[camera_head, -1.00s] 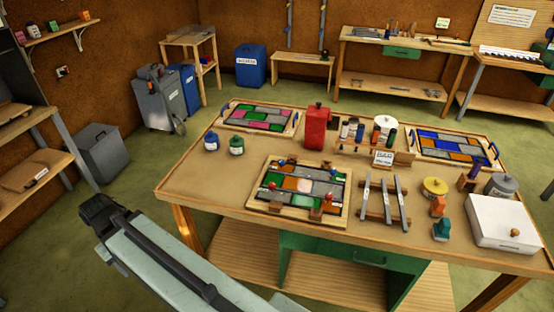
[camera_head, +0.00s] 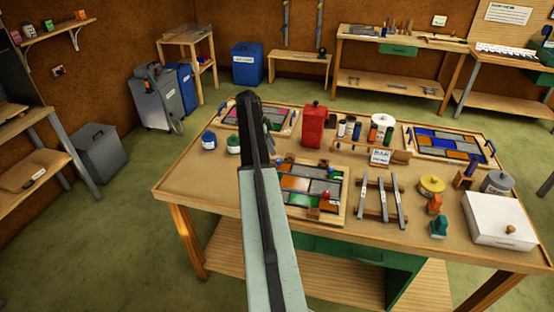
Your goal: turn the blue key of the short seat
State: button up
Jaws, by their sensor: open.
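The leaded panel (camera_head: 312,185) with green, orange, white and grey panes lies in a wooden frame at the middle of the table. A small blue part (camera_head: 281,162) shows at its far left edge, just right of my arm; I cannot tell whether it is the blue key. Small red parts (camera_head: 326,196) sit on the panel's right side. Wooden blocks stand along its edges. The short seat cannot be told apart. My arm crosses the panel's left part and hides it. My gripper's fingers cannot be made out.
A red can (camera_head: 313,125) stands behind the panel. A rack with grey bars (camera_head: 381,200) lies to its right. Panels with coloured panes lie at the back left and back right (camera_head: 447,143). A white box (camera_head: 510,220) is at the right. The table's front left is bare.

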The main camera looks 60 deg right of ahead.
aim_at(279, 160)
jog(key=b+x, duration=0.6)
jog(key=x, duration=0.1)
jog(key=shift+w+a+f, duration=0.15)
jog(key=shift+w, duration=0.05)
jog(key=shift+s+f+b, duration=0.2)
jog(key=shift+f+b, duration=0.05)
jog(key=shift+b, duration=0.1)
jog(key=shift+r, duration=0.1)
grip_shut()
